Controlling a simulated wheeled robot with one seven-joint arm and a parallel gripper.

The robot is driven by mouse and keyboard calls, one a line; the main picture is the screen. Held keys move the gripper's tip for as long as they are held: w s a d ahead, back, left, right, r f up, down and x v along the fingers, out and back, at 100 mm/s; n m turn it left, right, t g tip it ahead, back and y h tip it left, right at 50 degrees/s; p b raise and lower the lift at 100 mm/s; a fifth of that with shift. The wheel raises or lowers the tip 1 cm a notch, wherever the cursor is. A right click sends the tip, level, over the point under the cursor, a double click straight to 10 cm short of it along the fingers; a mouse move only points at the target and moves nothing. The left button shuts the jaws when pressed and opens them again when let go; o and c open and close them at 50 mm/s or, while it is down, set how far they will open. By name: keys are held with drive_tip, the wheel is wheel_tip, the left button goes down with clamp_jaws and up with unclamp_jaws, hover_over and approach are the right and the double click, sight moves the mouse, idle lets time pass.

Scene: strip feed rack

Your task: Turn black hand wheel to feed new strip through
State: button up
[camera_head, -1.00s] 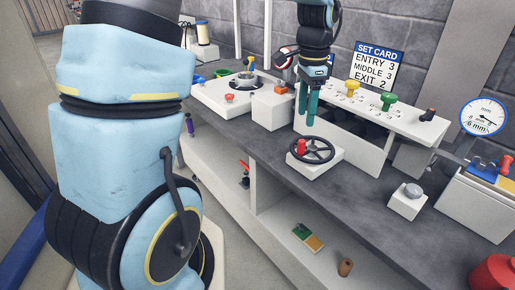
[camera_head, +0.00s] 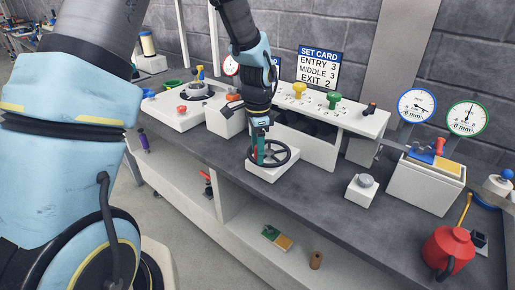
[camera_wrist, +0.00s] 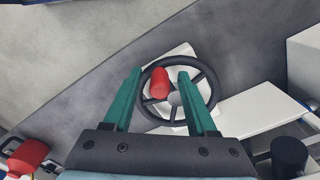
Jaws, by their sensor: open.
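The black hand wheel (camera_head: 286,157) lies flat on top of a white block (camera_head: 268,172) on the grey bench. It has spokes and an upright red handle near its rim. In the wrist view the wheel (camera_wrist: 205,75) shows beneath my fingers, with the red handle (camera_wrist: 160,84) between them. My gripper (camera_head: 259,160) points down at the wheel with its green fingers apart. In the wrist view my gripper (camera_wrist: 161,70) has one finger on each side of the handle, with gaps showing. Whether the fingertips touch the wheel is unclear.
A rack with yellow (camera_head: 299,90) and green (camera_head: 333,99) knobs stands behind the wheel, below the set card (camera_head: 318,68). A white block with a grey knob (camera_head: 366,181) and a red can (camera_head: 448,250) are to the right. Bench between them is clear.

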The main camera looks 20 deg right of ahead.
drive_tip(key=shift+f, duration=0.15)
drive_tip(key=shift+c, duration=0.2)
clamp_jaws()
idle(0.4)
